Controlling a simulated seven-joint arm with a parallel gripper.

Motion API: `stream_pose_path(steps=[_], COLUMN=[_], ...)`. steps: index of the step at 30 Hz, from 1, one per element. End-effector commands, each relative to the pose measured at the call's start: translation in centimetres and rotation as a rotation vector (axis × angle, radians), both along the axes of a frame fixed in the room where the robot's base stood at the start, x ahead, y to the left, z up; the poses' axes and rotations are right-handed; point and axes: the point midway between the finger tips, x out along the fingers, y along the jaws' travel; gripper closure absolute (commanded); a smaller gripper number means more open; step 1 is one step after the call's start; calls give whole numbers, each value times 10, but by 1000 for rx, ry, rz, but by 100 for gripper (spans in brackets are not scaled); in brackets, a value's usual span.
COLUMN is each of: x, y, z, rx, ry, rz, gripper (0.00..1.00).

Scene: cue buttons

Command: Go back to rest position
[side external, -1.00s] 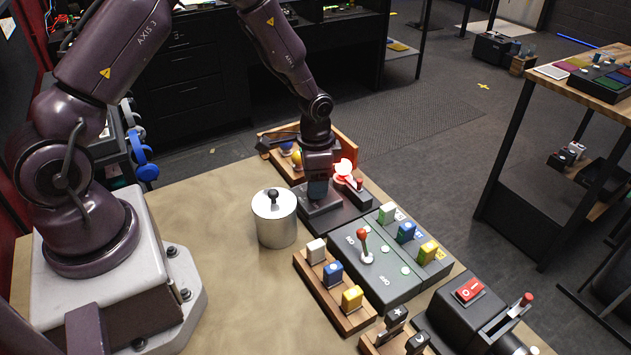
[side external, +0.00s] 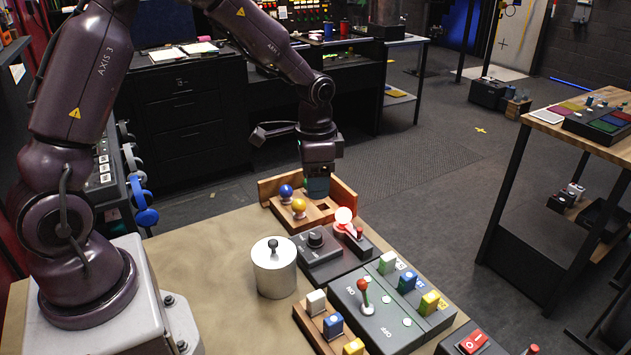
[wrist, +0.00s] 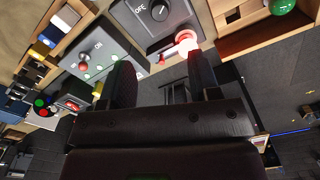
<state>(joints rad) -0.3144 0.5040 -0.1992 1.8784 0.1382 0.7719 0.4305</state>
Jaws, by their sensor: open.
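My gripper (wrist: 160,85) is open and empty in the wrist view, its two dark fingers apart. In the side external view my gripper (side external: 317,188) is raised near the far end of the table, in front of the wooden tray's back board. The dark knob box (side external: 318,246) lies below and nearer the camera, with a gap between it and my gripper. A glowing red bulb (side external: 343,216) stands to the right of the knob, beside a small red-tipped switch (side external: 360,233).
The wooden tray (side external: 262,190) holds blue and yellow balls. A metal pot (side external: 274,268) stands left of the grey lever panel (side external: 372,318). Coloured blocks sit in a wooden rack (side external: 318,327). A red rocker switch (side external: 473,342) is at the front. The table's left part is clear.

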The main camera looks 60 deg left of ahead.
Motion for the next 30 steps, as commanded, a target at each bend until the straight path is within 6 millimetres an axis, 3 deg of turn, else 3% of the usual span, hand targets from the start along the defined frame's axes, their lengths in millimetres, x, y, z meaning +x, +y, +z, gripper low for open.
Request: stream_pose_path(steps=[4,6,14,21,30], x=[-3,-22,-74,-132,-187], y=[-1,-2,-14,-34,-53], z=[-1,-5,59,118,160], rx=[-4,-9,32,19,-67], ry=[12,61,-5,-163,-391], rz=[48,121,299,413,421], gripper=[43,43,43,43,43])
